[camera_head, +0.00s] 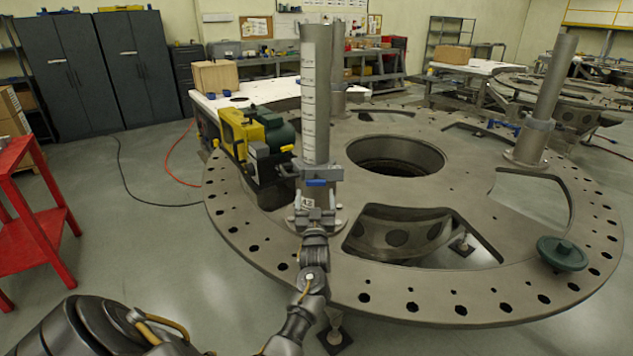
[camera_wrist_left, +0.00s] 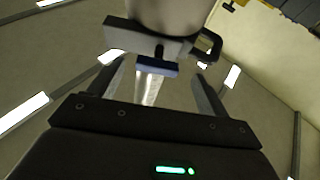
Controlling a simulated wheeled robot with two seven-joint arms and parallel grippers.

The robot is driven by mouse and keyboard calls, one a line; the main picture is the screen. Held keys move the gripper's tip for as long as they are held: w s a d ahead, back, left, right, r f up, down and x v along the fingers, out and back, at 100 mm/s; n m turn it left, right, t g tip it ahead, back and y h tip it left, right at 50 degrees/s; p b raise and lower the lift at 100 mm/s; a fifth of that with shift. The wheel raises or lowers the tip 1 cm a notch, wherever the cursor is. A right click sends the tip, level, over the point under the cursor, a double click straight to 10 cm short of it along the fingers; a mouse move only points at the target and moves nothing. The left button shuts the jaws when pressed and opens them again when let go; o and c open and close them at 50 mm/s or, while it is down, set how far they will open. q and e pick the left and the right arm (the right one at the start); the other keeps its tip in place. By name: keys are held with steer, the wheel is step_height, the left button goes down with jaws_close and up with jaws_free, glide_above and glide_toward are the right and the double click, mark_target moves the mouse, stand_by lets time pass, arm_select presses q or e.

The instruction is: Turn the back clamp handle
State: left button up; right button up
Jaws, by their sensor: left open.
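A tall grey post (camera_head: 315,95) with a marked scale stands on the near left part of the turret plate (camera_head: 455,205). A clamp sits low on it, with a blue handle (camera_head: 316,183). My left gripper (camera_head: 315,208) is at this post, just below the blue handle. In the left wrist view, the gripper (camera_wrist_left: 157,88) is open with its fingers apart. The blue handle (camera_wrist_left: 150,67) shows under the grey clamp body (camera_wrist_left: 150,42), between the fingertips in the picture. I cannot tell whether they touch it. My right gripper is not in view.
A yellow and green motor unit (camera_head: 258,135) stands close left of the post. Another post (camera_head: 552,85) with a blue clamp handle stands at the right. The plate has a central hole (camera_head: 395,155) and cutouts. A green disc (camera_head: 562,253) lies near the right rim.

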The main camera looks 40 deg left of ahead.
mark_target(316, 185)
arm_select(q)
steer(key=p+x, duration=0.1)
steer(key=x, duration=0.3)
steer(key=shift+w+d+r, duration=0.1)
steer(key=shift+w+r, duration=0.05)
steer(key=shift+w+a+r, duration=0.15)
steer(key=shift+w+a, duration=0.15)
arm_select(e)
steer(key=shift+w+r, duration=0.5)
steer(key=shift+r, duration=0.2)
